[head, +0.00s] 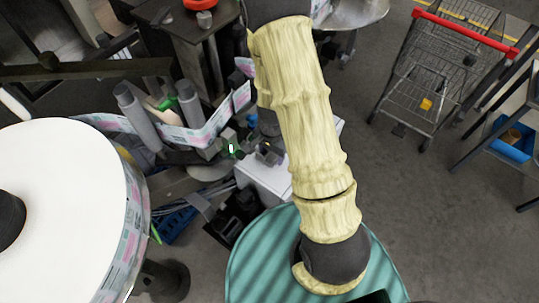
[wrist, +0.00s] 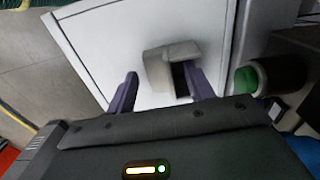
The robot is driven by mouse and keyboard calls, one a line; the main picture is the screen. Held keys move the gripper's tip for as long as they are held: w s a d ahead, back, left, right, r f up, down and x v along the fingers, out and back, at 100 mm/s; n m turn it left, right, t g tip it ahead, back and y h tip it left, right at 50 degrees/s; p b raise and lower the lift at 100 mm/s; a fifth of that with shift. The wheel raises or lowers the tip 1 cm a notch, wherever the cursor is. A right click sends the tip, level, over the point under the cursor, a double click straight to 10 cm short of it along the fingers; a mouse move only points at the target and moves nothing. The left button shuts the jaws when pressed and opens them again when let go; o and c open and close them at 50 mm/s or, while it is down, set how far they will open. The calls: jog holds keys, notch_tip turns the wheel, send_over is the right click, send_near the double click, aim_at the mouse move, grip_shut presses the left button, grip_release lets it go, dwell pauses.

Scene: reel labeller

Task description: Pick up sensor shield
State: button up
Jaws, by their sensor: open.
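A light grey, bent piece that looks like the sensor shield (wrist: 157,69) shows in the wrist view against a white panel (wrist: 95,45). It has a dark opening on its right side. My gripper (wrist: 160,77) is open, with its two purple fingers apart. The left finger is clear of the piece by a gap; the right finger is close to its right side, and I cannot tell whether they touch. In the head view my arm covers the gripper, and I cannot make out the shield for certain.
A green-ended cylinder (wrist: 246,80) stands right of the fingers in the wrist view. In the head view, a white box (head: 265,180) stands beside my arm, a large white reel (head: 70,190) is at left, and a cart (head: 440,75) is at upper right. Open floor lies at right.

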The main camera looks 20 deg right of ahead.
aim_at(272, 156)
grip_shut()
jog(key=shift+r, duration=0.1)
notch_tip(272, 156, up, 10)
dwell(0.7)
dwell(0.8)
